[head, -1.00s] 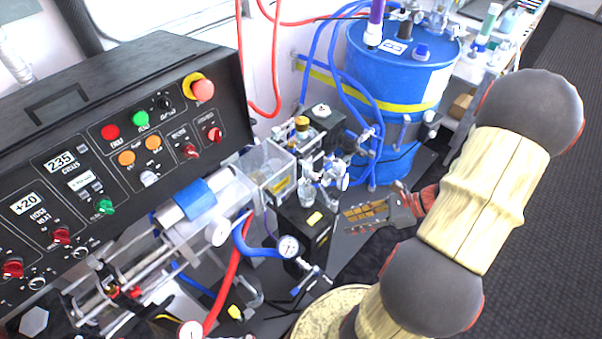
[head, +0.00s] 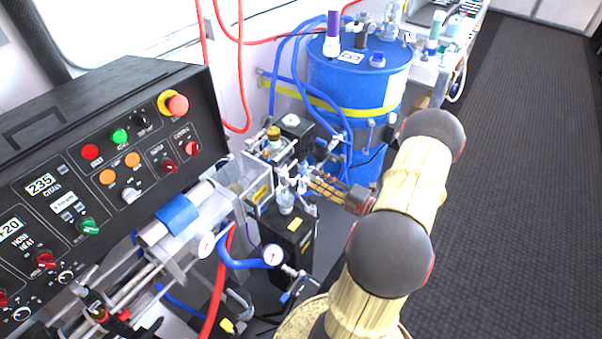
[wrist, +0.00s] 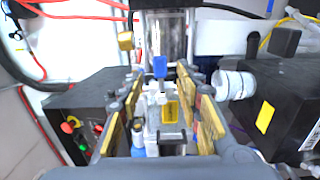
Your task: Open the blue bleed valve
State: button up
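In the wrist view a small blue handle (wrist: 160,67), which looks like the blue bleed valve, stands upright on a pale metal fitting. It lies between and slightly beyond the fingertips of my gripper (wrist: 157,82). The fingers are spread, with a gap to the handle on both sides, and hold nothing that I can see. In the head view my gripper (head: 322,186) reaches in from the right, level with the cluster of metal fittings (head: 288,188) above the black pump block. The blue handle cannot be clearly picked out there; fittings and fingers overlap.
A blue drum (head: 350,85) with hoses stands behind my gripper. A pressure gauge (head: 272,255) and blue hose sit in front. The black control panel (head: 110,160) is on the left. In the wrist view a black box (wrist: 275,100) is close on the right. Open floor lies right.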

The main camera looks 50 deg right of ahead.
aim_at(304, 173)
jog(key=w, duration=0.2)
jog(key=w+b, duration=0.1)
jog(key=w, duration=0.4)
jog(key=shift+a+b, duration=0.3)
jog(key=shift+b, duration=0.1)
jog(key=shift+c, duration=0.6)
jog(key=c, duration=0.8)
